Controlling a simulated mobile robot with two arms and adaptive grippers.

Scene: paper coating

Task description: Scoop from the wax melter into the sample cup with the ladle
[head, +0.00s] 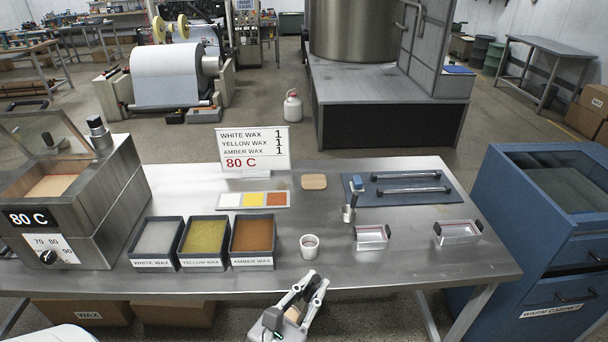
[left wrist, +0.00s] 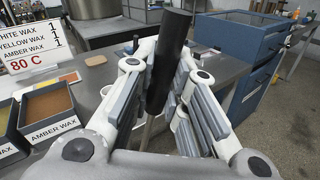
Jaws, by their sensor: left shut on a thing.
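The wax melter (head: 95,207) stands at the left end of the steel table, lid raised, with a tan surface inside and an "80 C" label. The sample cup (head: 309,247), small and whitish, stands upright right of the wax trays. My left gripper (head: 303,285) is at the table's front edge, just below the cup in the head view. In the left wrist view its fingers (left wrist: 160,75) are shut on the ladle's black handle (left wrist: 168,62); a thin metal stem shows below. The ladle's bowl is hidden. My right gripper is not in view.
White, yellow (head: 204,238) and amber wax trays (head: 252,240) stand between melter and cup. Behind are a sign (head: 254,148) and a colour strip. A blue cabinet (head: 530,235) stands beyond.

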